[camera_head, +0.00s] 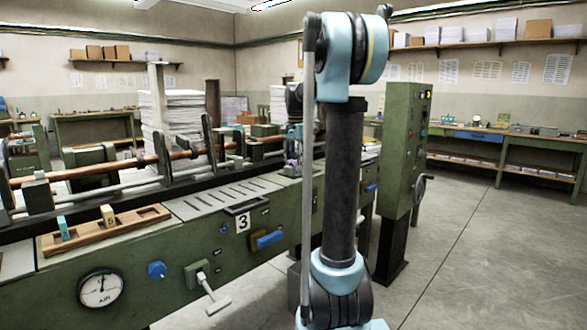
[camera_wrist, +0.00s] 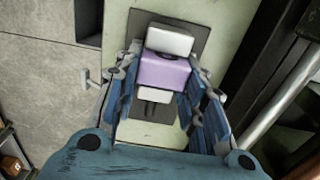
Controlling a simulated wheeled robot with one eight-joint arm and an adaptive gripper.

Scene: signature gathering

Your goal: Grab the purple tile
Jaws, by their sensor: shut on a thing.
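The purple tile (camera_wrist: 163,73) is a small block in the middle of the wrist view, with a dark mark on its upper edge. My gripper (camera_wrist: 165,80) is shut on it, with blue fingers at its left and right sides. A pale block shows just above the tile and another pale piece below it, over a dark plate. In the head view a small purple patch (camera_head: 291,168) shows by the gripper, left of my arm, at the far end of the green machine. I cannot tell whether the tile is clear of the plate.
A wooden tray (camera_head: 150,212) on the green machine (camera_head: 140,270) holds a teal tile (camera_head: 63,228) and a yellowish tile (camera_head: 108,214). Rollers and rods run along the machine's back. A green control cabinet (camera_head: 404,140) stands right of my arm. The floor at right is open.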

